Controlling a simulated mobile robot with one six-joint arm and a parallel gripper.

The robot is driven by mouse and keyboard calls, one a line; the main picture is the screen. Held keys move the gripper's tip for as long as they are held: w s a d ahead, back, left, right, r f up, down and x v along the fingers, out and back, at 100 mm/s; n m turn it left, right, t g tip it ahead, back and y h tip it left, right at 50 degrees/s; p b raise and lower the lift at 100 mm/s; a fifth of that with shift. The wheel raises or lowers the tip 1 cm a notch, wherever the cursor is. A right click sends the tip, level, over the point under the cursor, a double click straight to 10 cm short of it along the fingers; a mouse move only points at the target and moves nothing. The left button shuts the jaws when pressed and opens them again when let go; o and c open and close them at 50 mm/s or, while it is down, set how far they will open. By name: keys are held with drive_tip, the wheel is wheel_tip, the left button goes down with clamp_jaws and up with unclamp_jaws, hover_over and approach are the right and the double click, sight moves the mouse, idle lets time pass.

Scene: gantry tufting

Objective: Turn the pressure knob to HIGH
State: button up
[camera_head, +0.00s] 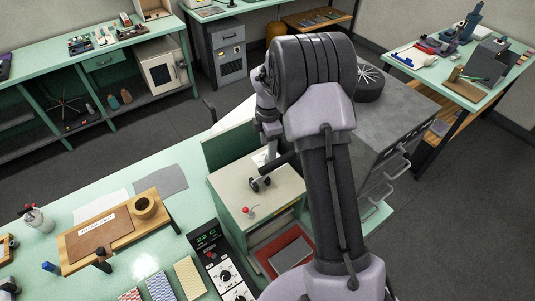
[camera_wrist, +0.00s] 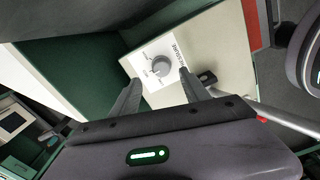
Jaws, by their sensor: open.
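The pressure knob (camera_wrist: 162,66) is a round grey dial on a white plate lettered PRESSURE, on top of a cream-coloured box (camera_wrist: 215,45). The small setting marks around the knob are too small to read surely, and I cannot tell which one it points to. My gripper (camera_wrist: 159,78) is open, with its two dark fingers apart on the near side of the knob and nothing between them that it grips. In the head view my gripper (camera_head: 262,184) is over the cream box (camera_head: 280,190); the knob is not clearly visible there behind my arm.
A small red-topped lever (camera_head: 248,211) stands on the cream box near its front. A dark green panel (camera_wrist: 85,70) rises beside the box. A black control unit (camera_head: 222,262) with dials and a green display sits on the bench to the left. A grey cabinet (camera_head: 385,125) stands behind my arm.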

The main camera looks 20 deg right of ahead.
drive_tip(key=f, duration=0.4)
drive_tip(key=shift+s+d, duration=0.3)
drive_tip(key=shift+s, duration=0.1)
drive_tip(key=shift+w+a+f, duration=0.15)
drive_tip(key=shift+w+f, duration=0.1)
drive_tip(key=shift+f, duration=0.05)
drive_tip(key=shift+s, duration=0.1)
drive_tip(key=shift+c, duration=1.3)
clamp_jaws()
